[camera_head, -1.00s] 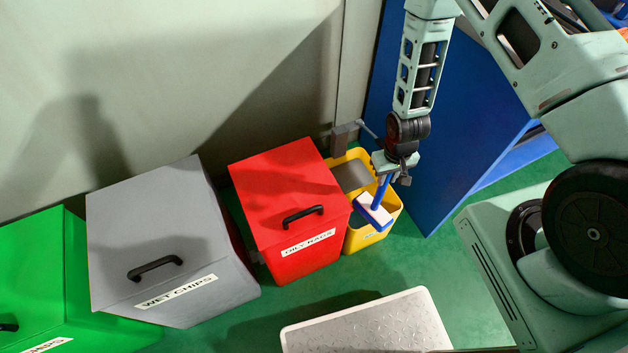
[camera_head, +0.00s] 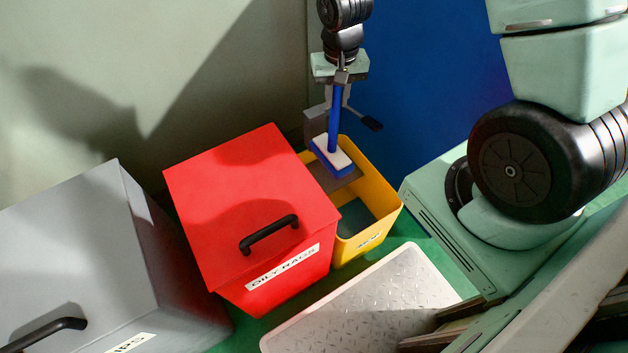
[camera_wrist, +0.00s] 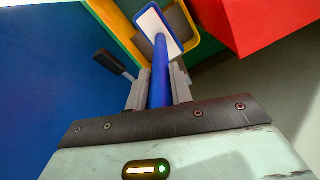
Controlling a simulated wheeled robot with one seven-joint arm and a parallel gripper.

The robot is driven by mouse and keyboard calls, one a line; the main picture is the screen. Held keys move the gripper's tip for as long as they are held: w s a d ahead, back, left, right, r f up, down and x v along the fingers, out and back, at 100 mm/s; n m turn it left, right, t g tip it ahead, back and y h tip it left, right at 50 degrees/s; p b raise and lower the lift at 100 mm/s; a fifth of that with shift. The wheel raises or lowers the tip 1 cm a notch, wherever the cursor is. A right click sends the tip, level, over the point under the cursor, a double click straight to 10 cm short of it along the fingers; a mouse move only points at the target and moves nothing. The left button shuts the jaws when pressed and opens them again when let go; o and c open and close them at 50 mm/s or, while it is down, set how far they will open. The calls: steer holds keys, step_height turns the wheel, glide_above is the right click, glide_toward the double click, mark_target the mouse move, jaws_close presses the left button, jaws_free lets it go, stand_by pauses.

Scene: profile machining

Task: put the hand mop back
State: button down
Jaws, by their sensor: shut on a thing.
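My gripper (camera_head: 339,84) is shut on the blue handle of the hand mop (camera_head: 333,124). The mop hangs nearly upright, its flat white and blue head downward. In the head view the head overlaps the back left part of the yellow bucket (camera_head: 378,182), in front of a grey plate in the bucket's top; I cannot tell whether they touch. In the wrist view the blue handle (camera_wrist: 160,75) runs between my fingers, with the mop head beyond and the bucket rim around it.
A grey bracket and a lever with a black grip (camera_head: 372,124) stand behind the mop, close to my gripper. A red oily rags bin (camera_head: 250,200) adjoins the bucket at left, with a grey bin (camera_head: 90,250) farther left. A blue panel (camera_head: 430,80) stands behind. A pale treaded platform (camera_head: 370,300) lies in front.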

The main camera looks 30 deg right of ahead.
mark_target(333, 135)
steer(key=shift+w+d+f, duration=0.1)
steer(key=shift+w+f, duration=0.05)
steer(key=shift+f+b, duration=0.35)
step_height(333, 135, down, 13)
steer(key=b, duration=0.3)
steer(key=shift+w+r+b, duration=0.1)
steer(key=shift+r+b, duration=0.05)
steer(key=shift+b, duration=0.25)
steer(key=w, duration=0.1)
steer(key=w+b, duration=0.1)
steer(key=w+a, duration=0.1)
steer(key=w, duration=0.1)
steer(key=shift+a+f, duration=0.1)
steer(key=shift+f, duration=0.15)
steer(key=shift+s+f+b, duration=0.1)
steer(key=shift+f+b, duration=0.2)
steer(key=shift+f, duration=0.05)
steer(key=c, duration=1.2)
jaws_free()
steer(key=shift+f, duration=0.1)
steer(key=shift+c, duration=0.2)
